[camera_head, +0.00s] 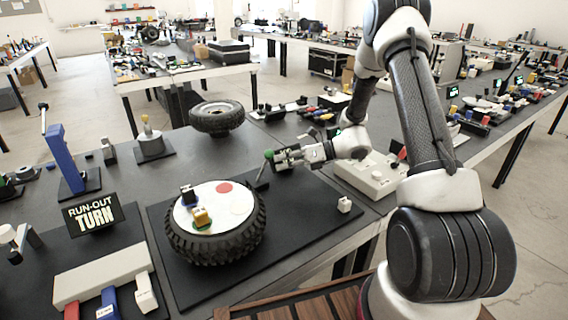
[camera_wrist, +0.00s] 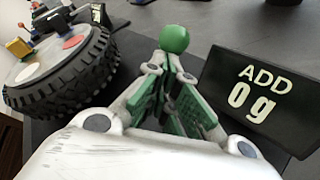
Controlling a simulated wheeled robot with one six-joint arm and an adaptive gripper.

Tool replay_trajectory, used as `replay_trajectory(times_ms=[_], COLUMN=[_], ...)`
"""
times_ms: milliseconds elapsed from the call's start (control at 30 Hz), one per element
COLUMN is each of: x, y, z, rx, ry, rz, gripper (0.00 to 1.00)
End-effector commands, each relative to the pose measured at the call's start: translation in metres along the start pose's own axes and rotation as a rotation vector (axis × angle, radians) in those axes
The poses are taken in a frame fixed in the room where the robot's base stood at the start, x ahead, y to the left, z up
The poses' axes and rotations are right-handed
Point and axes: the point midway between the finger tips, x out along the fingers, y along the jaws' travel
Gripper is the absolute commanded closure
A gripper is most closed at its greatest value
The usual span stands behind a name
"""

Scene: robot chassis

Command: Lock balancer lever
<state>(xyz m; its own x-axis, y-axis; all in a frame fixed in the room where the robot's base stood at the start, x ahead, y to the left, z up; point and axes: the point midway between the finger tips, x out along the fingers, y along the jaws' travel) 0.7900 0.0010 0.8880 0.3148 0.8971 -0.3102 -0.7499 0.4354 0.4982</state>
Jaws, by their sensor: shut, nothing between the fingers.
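The balancer carries a black tyre (camera_head: 215,240) with a white disc (camera_head: 236,194) on top; the tyre also shows at the left of the wrist view (camera_wrist: 62,75). The lever's green ball knob (camera_head: 268,154) stands just beyond my fingertips, and shows at the upper middle of the wrist view (camera_wrist: 174,39). My gripper (camera_head: 279,157) is shut and empty, its green-padded fingers pointing at the knob. I cannot tell whether they touch it. The lever's shaft is mostly hidden behind the fingers in the wrist view. A sign reading "ADD 0g" (camera_wrist: 252,98) stands right of the fingers.
A yellow weight (camera_head: 201,216) and a dark weight (camera_head: 188,194) sit on the disc. A "RUN-OUT TURN" sign (camera_head: 92,214) and a blue post (camera_head: 64,158) stand at left. A spare tyre (camera_head: 217,116) lies behind. The black mat (camera_head: 305,215) is largely clear at right.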

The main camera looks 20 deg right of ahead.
Motion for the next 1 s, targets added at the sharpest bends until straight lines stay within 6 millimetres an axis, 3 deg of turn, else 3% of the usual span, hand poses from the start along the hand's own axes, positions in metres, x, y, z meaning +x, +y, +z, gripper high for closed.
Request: replay_trajectory(times_ms=[533,1000], x=[0.005,0.027], y=[0.011,0.045], z=[0.007,0.018], rx=[-0.071,-0.301], ry=[0.069,0.296], rz=[-0.068,-0.293], gripper=[1.00,1.00])
